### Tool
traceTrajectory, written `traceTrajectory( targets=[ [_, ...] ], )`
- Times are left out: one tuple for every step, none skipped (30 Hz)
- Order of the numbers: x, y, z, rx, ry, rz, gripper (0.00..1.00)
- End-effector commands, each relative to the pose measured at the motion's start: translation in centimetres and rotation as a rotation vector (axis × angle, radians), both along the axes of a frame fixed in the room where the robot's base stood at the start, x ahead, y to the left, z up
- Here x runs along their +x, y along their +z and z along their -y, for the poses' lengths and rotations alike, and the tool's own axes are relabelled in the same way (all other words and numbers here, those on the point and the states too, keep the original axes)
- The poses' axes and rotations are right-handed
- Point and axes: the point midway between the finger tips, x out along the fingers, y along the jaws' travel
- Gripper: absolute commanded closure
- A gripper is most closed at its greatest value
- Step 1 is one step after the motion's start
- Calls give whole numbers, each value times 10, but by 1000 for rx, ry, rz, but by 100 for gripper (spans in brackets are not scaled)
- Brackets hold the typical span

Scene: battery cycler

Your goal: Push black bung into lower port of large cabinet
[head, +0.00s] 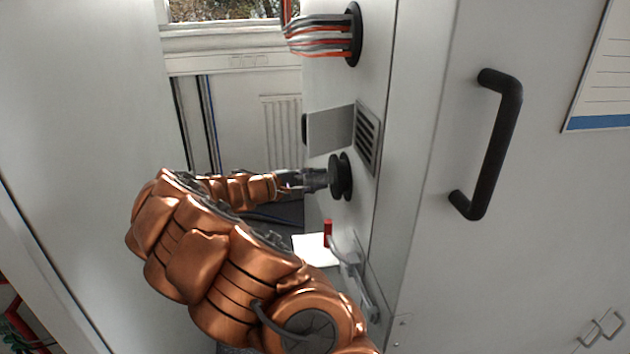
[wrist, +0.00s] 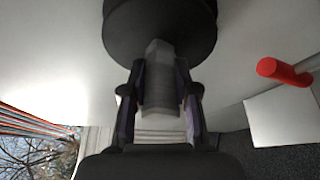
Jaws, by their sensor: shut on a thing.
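The large cabinet (head: 420,150) stands at the right, pale grey, its side wall facing my arm. On that wall, below a slotted vent, is the black-rimmed lower port (head: 348,178). The round black bung (head: 336,177) is at this port, its wide disc standing slightly off the rim. How deep its inner end sits is hidden. My gripper (head: 319,180) reaches in from the left, shut on the bung's grip. In the wrist view my gripper (wrist: 164,92) has its fingers on either side of a grey grip, and the black bung (wrist: 160,30) fills the top middle.
An upper port (head: 354,35) has red, grey and black cables through it. A slotted vent (head: 367,140) and a grey plate (head: 330,129) are just above the bung. A red handle (head: 328,233) stands below, also in the wrist view (wrist: 284,72). A pale wall closes the left side.

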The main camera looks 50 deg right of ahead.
Motion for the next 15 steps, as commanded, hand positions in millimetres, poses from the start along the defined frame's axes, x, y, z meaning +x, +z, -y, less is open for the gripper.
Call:
traceTrajectory(
  targets=[
    [-1,1,1,-2,0,-1,100],
    [-1,1,1,-2,0,-1,100],
    [-1,1,2,-2,0,-1,100],
    [-2,1,2,-2,0,-1,100],
    [-2,1,2,-2,1,-1,100],
    [-2,1,3,-2,1,-1,100],
    [-3,1,3,-1,-1,0,100],
    [-3,1,3,-2,1,-1,100],
    [-3,1,4,-2,1,-1,100],
    [-4,1,4,-1,0,0,100],
    [-4,1,5,-1,0,0,100],
    [-4,1,5,-1,0,0,100],
    [-5,1,6,-1,0,0,100],
    [-5,1,6,-1,0,0,100],
    [-5,1,6,-1,0,0,100]
  ],
)
